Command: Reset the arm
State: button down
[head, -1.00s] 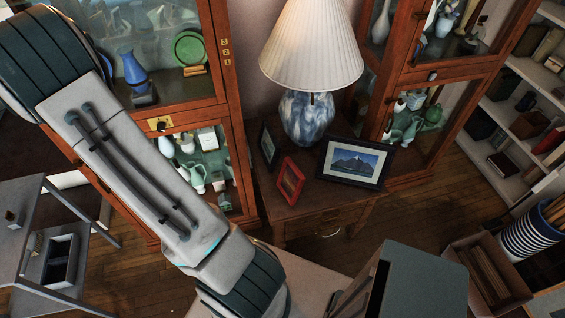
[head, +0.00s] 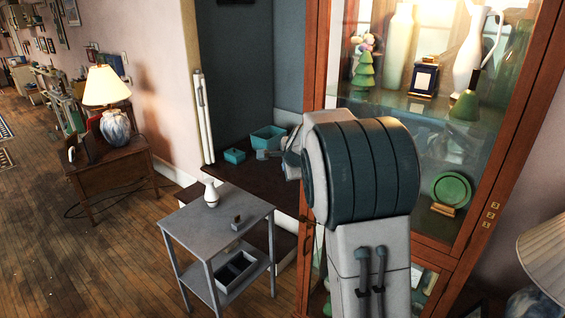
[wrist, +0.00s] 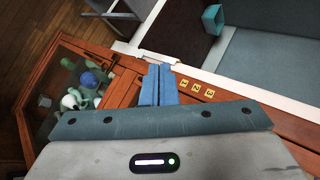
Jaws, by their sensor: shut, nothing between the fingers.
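My gripper (wrist: 157,88) shows in the wrist view. Its two blue fingers are together, with nothing between them. They are in front of the wooden cabinet frame and pale ledge in that view; I cannot tell the gap to them. In the head view my arm (head: 365,180) rises from the bottom right in front of the glass cabinet (head: 318,60). Its dark banded joint hides part of the cabinet, and the fingers cannot be clearly made out there.
A grey two-tier side table (head: 190,232) with a white vase (head: 211,193) stands left of my arm. Teal boxes (head: 267,137) sit on the dark alcove surface behind. A lit lamp (head: 105,88) is on a wooden table. The wooden floor at left is open.

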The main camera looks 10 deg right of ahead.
jog(key=s+a+r+n+g+y, duration=0.15)
jog(key=s+n, duration=0.35)
jog(key=s, duration=0.5)
jog(key=s+a+r+n+g, duration=0.1)
jog(key=s+a+r+n, duration=0.2)
jog(key=s, duration=0.7)
jog(key=s+f+n+g+h, duration=0.1)
jog(key=s+f+n, duration=0.2)
jog(key=s, duration=0.7)
jog(key=s+f+n+g, duration=0.2)
jog(key=s+n, duration=0.4)
jog(key=s, duration=0.3)
jog(key=shift+s+f+n+h, duration=0.35)
jog(key=shift+f+n, duration=0.05)
jog(key=shift+f, duration=0.2)
